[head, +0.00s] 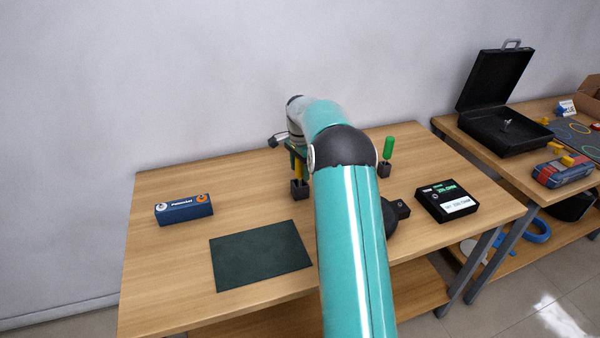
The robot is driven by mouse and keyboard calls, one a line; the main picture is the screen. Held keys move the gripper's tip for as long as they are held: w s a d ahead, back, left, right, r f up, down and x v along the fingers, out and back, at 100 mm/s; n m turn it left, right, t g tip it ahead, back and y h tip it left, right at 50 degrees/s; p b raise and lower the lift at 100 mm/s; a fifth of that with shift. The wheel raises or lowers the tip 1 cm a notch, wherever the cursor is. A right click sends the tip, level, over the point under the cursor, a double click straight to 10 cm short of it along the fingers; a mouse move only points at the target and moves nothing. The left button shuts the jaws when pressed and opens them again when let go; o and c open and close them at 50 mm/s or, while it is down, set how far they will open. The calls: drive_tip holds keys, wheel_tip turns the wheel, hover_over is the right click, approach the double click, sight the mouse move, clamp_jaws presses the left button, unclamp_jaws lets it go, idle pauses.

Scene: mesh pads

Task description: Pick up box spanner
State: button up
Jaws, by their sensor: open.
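My gripper (290,145) is at the end of the teal arm, at the back middle of the table. It is small and partly hidden by the arm, and its jaws are open. Just below it a yellow upright tool (298,168) stands in a small black holder (299,190), with a bit of green near its top. Whether the gripper touches this tool I cannot tell. A green-handled tool (388,148) stands in another black holder (384,170) to the right of the arm. I cannot tell which thing is the box spanner.
The wooden table (165,250) bears a blue box (184,211) at left, a dark green mat (260,257) in front and a black labelled box (448,202) at right. A second table holds an open black case (505,130). The wall is close behind. My arm hides the table's middle.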

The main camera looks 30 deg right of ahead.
drive_tip(key=shift+r, duration=0.1)
clamp_jaws()
drive_tip(key=shift+r, duration=0.1)
